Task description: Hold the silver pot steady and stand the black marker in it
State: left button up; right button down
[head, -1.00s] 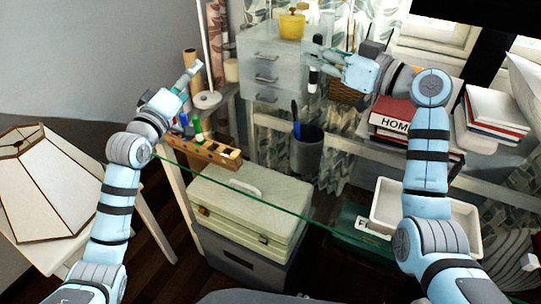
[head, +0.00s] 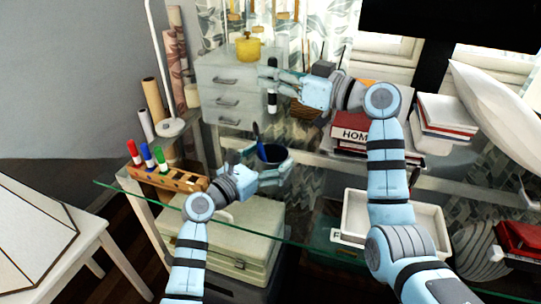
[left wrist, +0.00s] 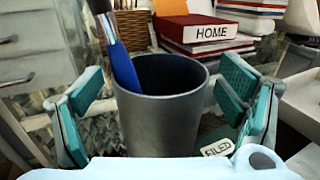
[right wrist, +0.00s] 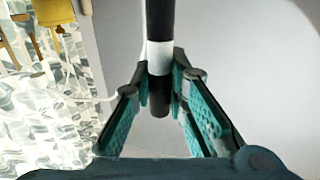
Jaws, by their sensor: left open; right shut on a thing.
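The silver pot (head: 272,155) stands upright on the glass desk with a blue-handled brush (head: 257,138) leaning in it. In the left wrist view the pot (left wrist: 165,115) is between the open fingers of my left gripper (left wrist: 160,110), with gaps on both sides. In the head view my left gripper (head: 264,178) is at the pot's near side. My right gripper (head: 276,82) is shut on the black marker (head: 271,100), which hangs upright above and behind the pot. The right wrist view shows the marker (right wrist: 160,60), black with a white band, between the fingertips.
A wooden holder (head: 165,178) with red, blue and green markers stands left of the pot. Grey drawers (head: 228,95) stand behind. Books (head: 350,130) and a white tray (head: 420,218) are on the right.

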pick_arm(q)
jog(key=shift+w+d, duration=0.45)
jog(key=shift+w, duration=0.05)
jog(key=c, duration=1.3)
pick_arm(e)
jog(key=shift+v, duration=1.05)
jog(key=shift+w, duration=0.15)
